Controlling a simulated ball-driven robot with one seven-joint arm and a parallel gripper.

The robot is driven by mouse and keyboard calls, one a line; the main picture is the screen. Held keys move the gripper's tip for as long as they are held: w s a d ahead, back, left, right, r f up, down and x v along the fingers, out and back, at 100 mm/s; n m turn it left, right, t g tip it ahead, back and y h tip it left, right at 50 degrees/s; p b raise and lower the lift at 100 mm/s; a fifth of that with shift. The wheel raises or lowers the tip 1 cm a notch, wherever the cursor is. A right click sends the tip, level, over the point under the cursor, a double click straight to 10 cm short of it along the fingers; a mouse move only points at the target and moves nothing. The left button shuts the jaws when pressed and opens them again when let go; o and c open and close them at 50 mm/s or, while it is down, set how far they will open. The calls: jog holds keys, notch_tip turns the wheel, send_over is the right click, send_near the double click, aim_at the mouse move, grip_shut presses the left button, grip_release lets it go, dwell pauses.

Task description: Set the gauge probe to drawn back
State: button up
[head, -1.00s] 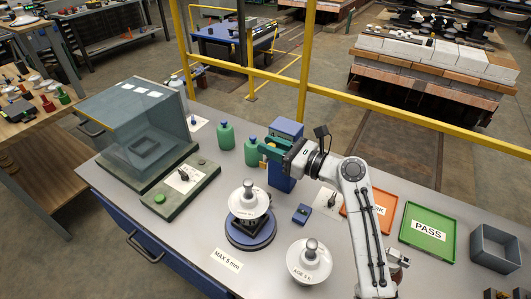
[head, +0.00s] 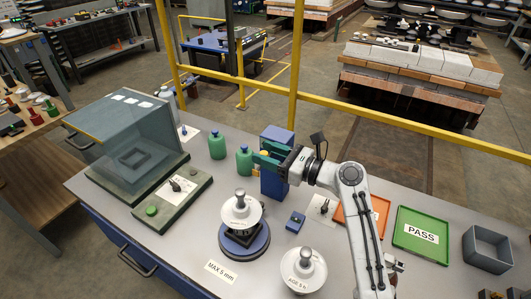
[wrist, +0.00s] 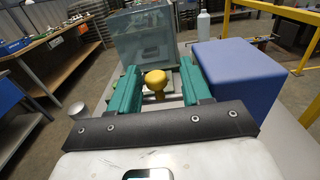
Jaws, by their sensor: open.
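A blue gauge post (head: 276,184) stands on the bench behind the round blue turntable (head: 232,246). A yellow knob (wrist: 155,80) shows in the wrist view between my gripper's green fingers, left of the blue post (wrist: 238,75). My gripper (head: 262,160) is open, its fingers apart on both sides of the knob. A gap shows between the knob and each finger, and I see no grip on it. In the head view the fingers cover part of the post and most of the knob. A white insulator (head: 241,211) stands on the turntable. The probe's tip is not clear.
Two green bottles (head: 217,146) stand left of the post. A glass-sided case (head: 130,130) and a switch panel (head: 172,198) are further left. A second insulator (head: 303,270), a small blue box (head: 295,222) and a green PASS tray (head: 421,236) lie to the right.

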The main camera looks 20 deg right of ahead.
jog(key=v, duration=1)
jog(key=shift+b, duration=0.4)
jog(key=shift+f, duration=0.1)
